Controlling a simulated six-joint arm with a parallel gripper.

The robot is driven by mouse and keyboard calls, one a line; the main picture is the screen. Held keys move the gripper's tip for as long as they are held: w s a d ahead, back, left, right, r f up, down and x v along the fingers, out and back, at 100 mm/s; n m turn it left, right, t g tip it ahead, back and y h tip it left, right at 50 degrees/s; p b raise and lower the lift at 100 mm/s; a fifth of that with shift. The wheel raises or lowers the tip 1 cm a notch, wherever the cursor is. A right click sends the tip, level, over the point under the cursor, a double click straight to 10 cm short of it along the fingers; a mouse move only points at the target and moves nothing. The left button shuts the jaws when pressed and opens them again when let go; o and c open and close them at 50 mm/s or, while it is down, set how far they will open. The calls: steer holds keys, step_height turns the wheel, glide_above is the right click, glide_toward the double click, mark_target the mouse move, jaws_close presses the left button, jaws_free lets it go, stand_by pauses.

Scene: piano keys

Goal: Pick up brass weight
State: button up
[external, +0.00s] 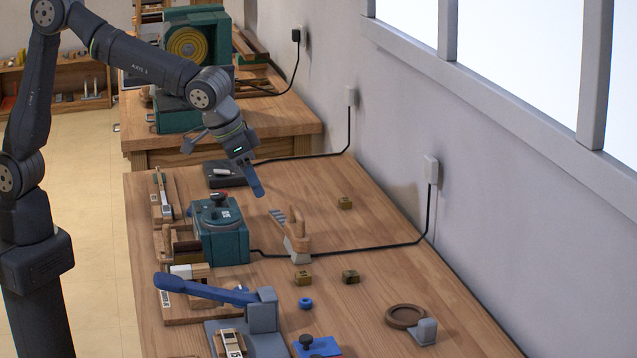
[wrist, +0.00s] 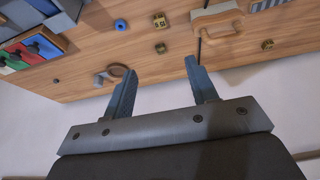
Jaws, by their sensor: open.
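Three small brass weights sit apart on the wooden bench. One brass weight (external: 345,203) is alone near the wall side, beyond the wooden-handled tool. A second brass weight (external: 303,278) and a third brass weight (external: 350,276) lie side by side nearer the camera. The wrist view shows them as a marked brass weight (wrist: 160,20), a darker one (wrist: 161,47) and the lone one (wrist: 267,44) at right. My gripper (external: 257,188) is above the bench, left of the lone weight. In the wrist view my gripper (wrist: 160,64) is open and empty, its blue fingers apart.
A wooden-handled tool (external: 297,237) stands between the teal machine (external: 220,232) and the weights. A black cable (external: 370,250) crosses the bench. A blue ring (external: 305,303), a brown ring (external: 404,316) and a blue lever press (external: 262,312) are nearer the camera.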

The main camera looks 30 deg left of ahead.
glide_toward(297, 275)
steer(key=shift+x, duration=4.35)
steer(key=shift+w, duration=0.1)
steer(key=c, duration=1)
